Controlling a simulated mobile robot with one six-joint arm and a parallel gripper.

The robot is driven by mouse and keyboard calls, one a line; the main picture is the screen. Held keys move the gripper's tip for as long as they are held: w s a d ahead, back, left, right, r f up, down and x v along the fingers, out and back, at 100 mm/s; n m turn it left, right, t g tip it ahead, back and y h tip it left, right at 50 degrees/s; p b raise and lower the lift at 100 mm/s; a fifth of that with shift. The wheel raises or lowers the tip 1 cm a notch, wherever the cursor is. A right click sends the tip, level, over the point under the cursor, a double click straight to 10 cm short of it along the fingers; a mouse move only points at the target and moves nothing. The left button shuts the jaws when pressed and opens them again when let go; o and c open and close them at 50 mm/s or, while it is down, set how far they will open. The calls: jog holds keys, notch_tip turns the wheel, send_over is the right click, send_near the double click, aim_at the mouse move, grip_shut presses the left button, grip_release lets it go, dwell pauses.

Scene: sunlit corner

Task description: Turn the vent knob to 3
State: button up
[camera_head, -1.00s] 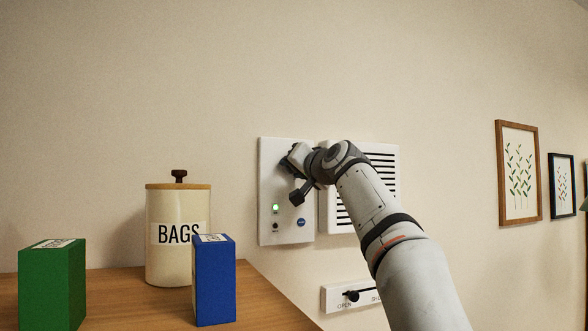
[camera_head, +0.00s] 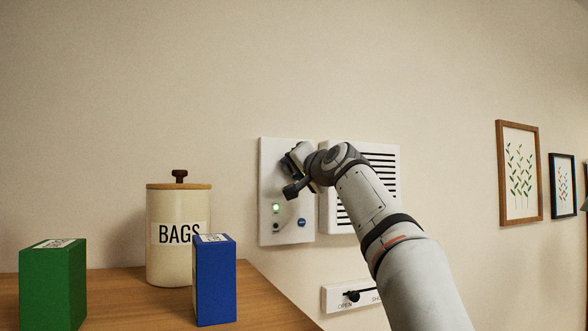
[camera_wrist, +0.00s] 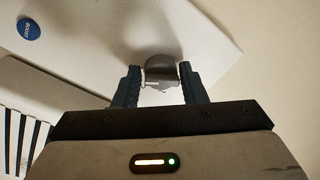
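The vent knob (camera_wrist: 161,66) is a grey round piece on a white wall panel (camera_head: 268,180). In the wrist view it lies at the fingertips, between the two dark fingers. My gripper (camera_wrist: 160,78) is open around it; a narrow gap shows on the left, and the right finger is very close to the knob. I cannot tell whether that finger touches. In the head view my gripper (camera_head: 288,175) is at the upper part of the panel and hides the knob. The dial marks and the knob's setting are not readable.
A canister (camera_head: 168,255), blue box (camera_head: 215,285) and green box (camera_head: 50,290) stand left.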

jog(key=o, duration=0.3)
jog(key=shift+b+v, duration=2.2)
jog(key=shift+v, duration=1.7)
jog(key=shift+f, duration=0.1)
